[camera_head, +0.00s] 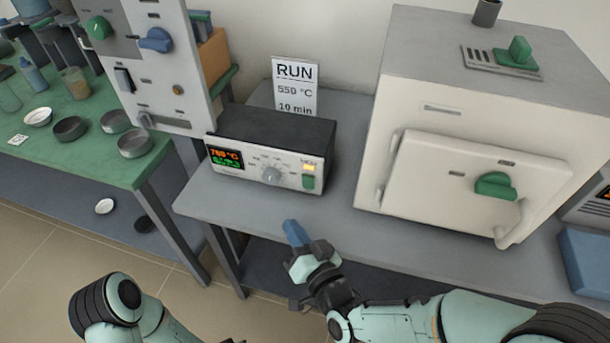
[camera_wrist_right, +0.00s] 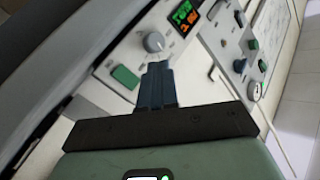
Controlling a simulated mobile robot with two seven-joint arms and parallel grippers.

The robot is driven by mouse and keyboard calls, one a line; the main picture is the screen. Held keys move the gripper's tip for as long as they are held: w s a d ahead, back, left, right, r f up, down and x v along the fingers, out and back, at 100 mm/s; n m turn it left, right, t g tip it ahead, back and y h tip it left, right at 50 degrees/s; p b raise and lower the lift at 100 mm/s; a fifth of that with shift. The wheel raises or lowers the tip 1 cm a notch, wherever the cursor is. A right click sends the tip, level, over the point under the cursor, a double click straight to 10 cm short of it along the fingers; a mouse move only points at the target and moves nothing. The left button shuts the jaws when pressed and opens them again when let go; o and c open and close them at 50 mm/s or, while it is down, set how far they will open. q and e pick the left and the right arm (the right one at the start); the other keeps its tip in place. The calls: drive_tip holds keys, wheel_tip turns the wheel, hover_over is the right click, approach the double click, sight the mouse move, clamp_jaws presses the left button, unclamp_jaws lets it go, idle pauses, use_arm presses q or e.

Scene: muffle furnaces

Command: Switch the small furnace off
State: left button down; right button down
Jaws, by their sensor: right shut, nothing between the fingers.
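A low control box (camera_head: 272,150) with a dark top and pale front stands on the grey bench. Its front has a lit display (camera_head: 226,158), a grey dial (camera_head: 271,175), a lit yellow lamp (camera_head: 309,167) and a green switch (camera_head: 308,182). A large cream furnace (camera_head: 450,150) with a closed door and green handle stands to its right; I cannot tell which unit is the small furnace. My right gripper (camera_head: 293,232) is shut and empty, in front of and apart from the box. In the wrist view its fingers (camera_wrist_right: 160,85) point toward the dial (camera_wrist_right: 153,42), beside the green switch (camera_wrist_right: 125,77). My left gripper is out of view.
A RUN card (camera_head: 295,85) reading 550 °C, 10 min stands behind the box. A tall grey panel (camera_head: 150,60) with knobs rises at left, by a green table (camera_head: 70,160) holding dishes. Another unit (camera_head: 590,205) is cut off at the right edge, above a blue object (camera_head: 585,262).

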sight(308, 183)
drive_tip(key=w, duration=0.2)
drive_tip(key=w+d, duration=0.1)
drive_tip(key=w, duration=0.1)
drive_tip(key=w+d, duration=0.1)
drive_tip(key=w, duration=0.1)
drive_tip(key=shift+w+d+r, duration=0.1)
drive_tip(key=shift+w+r, duration=0.2)
drive_tip(key=shift+w, duration=0.05)
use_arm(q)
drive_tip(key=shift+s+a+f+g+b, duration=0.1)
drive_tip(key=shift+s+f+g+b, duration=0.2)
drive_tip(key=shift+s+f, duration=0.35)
use_arm(e)
drive_tip(key=shift+w+d+r, duration=0.15)
drive_tip(key=shift+w+d, duration=0.1)
drive_tip(key=shift+w, duration=0.55)
idle(0.7)
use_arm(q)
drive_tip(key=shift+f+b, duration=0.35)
use_arm(e)
drive_tip(key=shift+w+d, duration=0.15)
drive_tip(key=shift+w, duration=0.25)
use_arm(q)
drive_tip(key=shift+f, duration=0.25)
use_arm(e)
drive_tip(key=shift+w+d+r, duration=0.1)
drive_tip(key=shift+w, duration=0.25)
drive_tip(key=shift+s, duration=0.1)
drive_tip(key=shift+s+a, duration=0.25)
drive_tip(key=shift+s, duration=0.4)
